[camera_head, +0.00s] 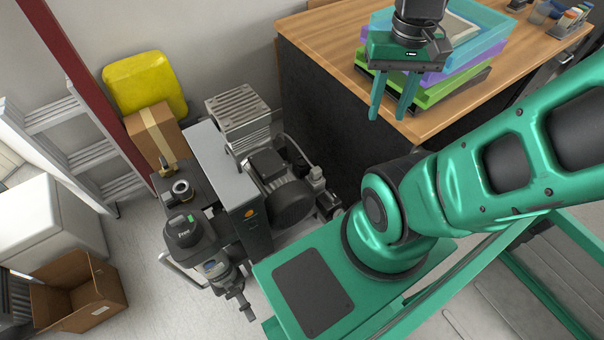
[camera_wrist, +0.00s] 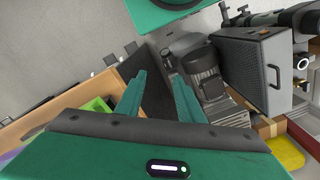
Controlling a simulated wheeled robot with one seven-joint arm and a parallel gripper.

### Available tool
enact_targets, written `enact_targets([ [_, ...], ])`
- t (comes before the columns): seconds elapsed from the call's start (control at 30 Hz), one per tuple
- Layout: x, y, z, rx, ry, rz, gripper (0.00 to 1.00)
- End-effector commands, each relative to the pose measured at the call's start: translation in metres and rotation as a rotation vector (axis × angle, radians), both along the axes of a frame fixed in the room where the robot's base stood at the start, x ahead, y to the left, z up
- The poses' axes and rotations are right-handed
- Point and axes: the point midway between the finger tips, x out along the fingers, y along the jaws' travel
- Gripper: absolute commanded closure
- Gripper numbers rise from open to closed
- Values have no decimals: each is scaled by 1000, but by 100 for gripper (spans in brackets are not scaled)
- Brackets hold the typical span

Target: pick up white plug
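I cannot make out a white plug for certain in either view. My gripper (camera_head: 388,112) is open and empty, with its two green fingers pointing down in front of the wooden table's near edge. In the wrist view my gripper (camera_wrist: 159,78) shows its fingers apart with nothing between them. The compressor unit (camera_head: 290,200) stands on the floor left of my gripper, with a black motor and a grey cabinet (camera_head: 222,175). In the wrist view the black motor (camera_wrist: 203,75) lies just beyond the right finger.
The wooden table (camera_head: 318,33) carries stacked trays: a teal tray (camera_head: 488,38) on top and a green tray (camera_head: 440,92) below. A yellow container (camera_head: 145,82), a cardboard box (camera_head: 153,132), an open box (camera_head: 80,292) and a ladder (camera_head: 75,125) stand at left. Some floor is clear.

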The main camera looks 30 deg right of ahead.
Motion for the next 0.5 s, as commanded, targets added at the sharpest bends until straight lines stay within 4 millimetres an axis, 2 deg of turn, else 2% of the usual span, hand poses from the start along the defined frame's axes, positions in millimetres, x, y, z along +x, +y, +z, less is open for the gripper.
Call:
enact_targets([
  [0.07, -9, 0, 4, -1, -10, -1, 55],
  [0.17, -6, -2, 2, -5, -10, -19, 55],
  [0.2, 0, -3, -1, -10, -7, -30, 55],
  [0.23, 10, -22, -4, -11, -4, -26, 55],
  [0.27, 20, -49, -7, -17, 0, -22, 55],
  [0.3, 30, -60, -12, -27, 2, -38, 55],
  [0.5, 75, -66, -43, -58, 12, -151, 55],
])
